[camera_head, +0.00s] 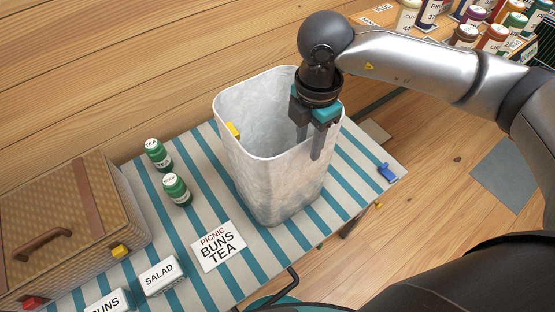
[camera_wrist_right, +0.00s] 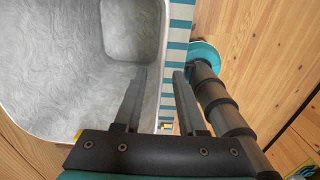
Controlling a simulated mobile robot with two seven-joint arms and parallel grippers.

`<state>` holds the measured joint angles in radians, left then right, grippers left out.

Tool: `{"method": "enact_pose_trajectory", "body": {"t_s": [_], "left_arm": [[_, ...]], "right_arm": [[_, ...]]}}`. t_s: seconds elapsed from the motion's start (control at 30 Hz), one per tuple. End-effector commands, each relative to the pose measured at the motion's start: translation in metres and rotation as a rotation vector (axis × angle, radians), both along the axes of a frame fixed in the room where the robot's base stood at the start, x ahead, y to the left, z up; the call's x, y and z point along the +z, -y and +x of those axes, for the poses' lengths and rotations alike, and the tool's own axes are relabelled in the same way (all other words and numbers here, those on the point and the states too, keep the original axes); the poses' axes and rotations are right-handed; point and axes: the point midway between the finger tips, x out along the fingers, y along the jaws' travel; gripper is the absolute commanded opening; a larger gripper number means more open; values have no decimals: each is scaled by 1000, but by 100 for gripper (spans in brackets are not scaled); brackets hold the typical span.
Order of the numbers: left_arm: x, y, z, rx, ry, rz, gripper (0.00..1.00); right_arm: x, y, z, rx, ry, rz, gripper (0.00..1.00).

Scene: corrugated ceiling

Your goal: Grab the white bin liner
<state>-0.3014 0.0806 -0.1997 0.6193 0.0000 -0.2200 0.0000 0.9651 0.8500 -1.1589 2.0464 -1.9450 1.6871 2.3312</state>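The white bin liner (camera_head: 275,185) shows as a tall, open, crinkled white bin shape standing upright on the striped cloth. Its pale inside also fills the left of the right wrist view (camera_wrist_right: 60,70). A yellow clip (camera_head: 233,131) sits on its left rim. My right gripper (camera_head: 309,142) is at the liner's right rim, pointing down. In the right wrist view my right gripper (camera_wrist_right: 159,75) has its fingers apart, with the rim between them, one finger over the inside and one over the outside. I cannot tell whether either finger touches. My left gripper is not in view.
On the striped cloth (camera_head: 345,180) are a wicker hamper (camera_head: 60,215), two green jars (camera_head: 176,190), a picnic card (camera_head: 218,246), a salad label (camera_head: 160,275) and a blue clip (camera_head: 387,172). Several jars (camera_head: 490,38) stand at top right. A wooden wall runs behind.

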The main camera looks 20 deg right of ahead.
Motion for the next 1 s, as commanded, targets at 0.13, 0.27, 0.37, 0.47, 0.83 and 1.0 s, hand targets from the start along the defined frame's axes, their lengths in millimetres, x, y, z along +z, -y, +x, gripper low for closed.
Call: {"method": "enact_pose_trajectory", "body": {"t_s": [0.13,0.27,0.37,0.47,0.83,1.0], "left_arm": [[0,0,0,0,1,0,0],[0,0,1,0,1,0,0],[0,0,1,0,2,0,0],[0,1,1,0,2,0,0],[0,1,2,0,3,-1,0],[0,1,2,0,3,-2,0]], "right_arm": [[0,0,0,1,0,0,34],[1,0,0,1,0,1,20],[1,0,0,1,0,1,8],[1,0,0,1,0,1,0],[1,0,0,1,0,1,0],[1,0,0,1,0,1,0]]}}
